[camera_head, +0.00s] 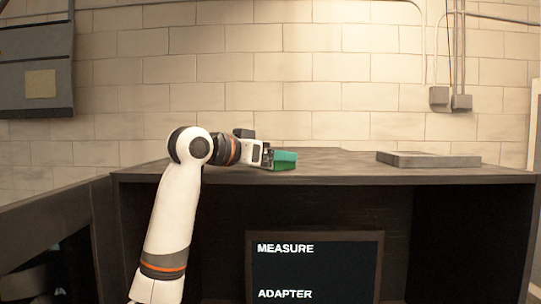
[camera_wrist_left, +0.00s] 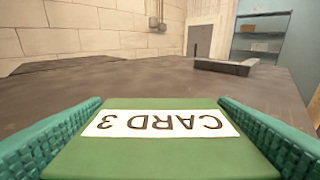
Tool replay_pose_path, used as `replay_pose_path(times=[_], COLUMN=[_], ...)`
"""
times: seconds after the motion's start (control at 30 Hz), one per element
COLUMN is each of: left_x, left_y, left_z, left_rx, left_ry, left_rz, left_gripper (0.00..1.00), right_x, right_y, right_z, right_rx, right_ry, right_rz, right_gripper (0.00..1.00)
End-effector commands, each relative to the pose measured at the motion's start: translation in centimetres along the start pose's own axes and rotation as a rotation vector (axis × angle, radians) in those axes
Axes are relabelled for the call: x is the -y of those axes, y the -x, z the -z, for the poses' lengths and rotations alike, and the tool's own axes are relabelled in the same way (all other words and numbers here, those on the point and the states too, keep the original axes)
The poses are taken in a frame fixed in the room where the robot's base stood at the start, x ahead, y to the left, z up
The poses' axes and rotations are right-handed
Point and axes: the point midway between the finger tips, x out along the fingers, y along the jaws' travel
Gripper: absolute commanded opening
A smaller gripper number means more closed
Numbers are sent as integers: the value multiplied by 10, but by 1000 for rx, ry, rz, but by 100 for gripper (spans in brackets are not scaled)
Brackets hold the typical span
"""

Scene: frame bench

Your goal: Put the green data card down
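The green data card (camera_wrist_left: 160,160) has a white label reading "CARD 3", upside down in the left wrist view. It lies between the two teal finger pads of my left gripper (camera_wrist_left: 160,122), which meet its side edges. In the head view my left gripper (camera_head: 282,159) is low over the bench top (camera_head: 340,172), near its left-middle part. I cannot tell whether the card touches the bench. My right gripper is not in view.
A flat grey slab or tray (camera_head: 428,160) lies on the bench at the right. A dark panel (camera_head: 315,270) reading "MEASURE" and "ADAPTER" is below the bench front. The bench top between gripper and slab is clear.

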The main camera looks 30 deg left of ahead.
Motion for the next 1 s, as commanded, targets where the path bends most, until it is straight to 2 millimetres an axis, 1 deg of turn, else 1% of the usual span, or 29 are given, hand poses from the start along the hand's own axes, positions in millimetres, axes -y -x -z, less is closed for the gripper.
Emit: replay_pose_path(times=[0.03, 0.1, 0.37, 0.47, 0.57, 0.8, 0.9, 1.0], left_x=[0, 0, 0, 0, -1, -1, 0, 0], left_y=[0, 0, 0, 8, 25, 78, 96, 109], left_z=[0, 0, -3, -1, 1, 0, 0, -1], left_rx=[-1, -1, -1, 2, 4, 4, 3, 2], left_ry=[0, 0, 0, -2, -3, -2, -3, -1], left_rz=[0, 0, 0, -1, -3, -3, -3, -2], left_gripper=[90, 100, 100, 100, 100, 100, 100, 100], right_x=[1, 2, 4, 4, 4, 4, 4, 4], right_y=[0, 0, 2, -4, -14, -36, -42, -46], right_z=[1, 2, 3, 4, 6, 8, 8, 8], right_rx=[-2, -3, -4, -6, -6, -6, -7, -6], right_ry=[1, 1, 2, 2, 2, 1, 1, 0], right_rz=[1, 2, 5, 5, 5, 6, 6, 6], right_gripper=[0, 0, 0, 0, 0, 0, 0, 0])
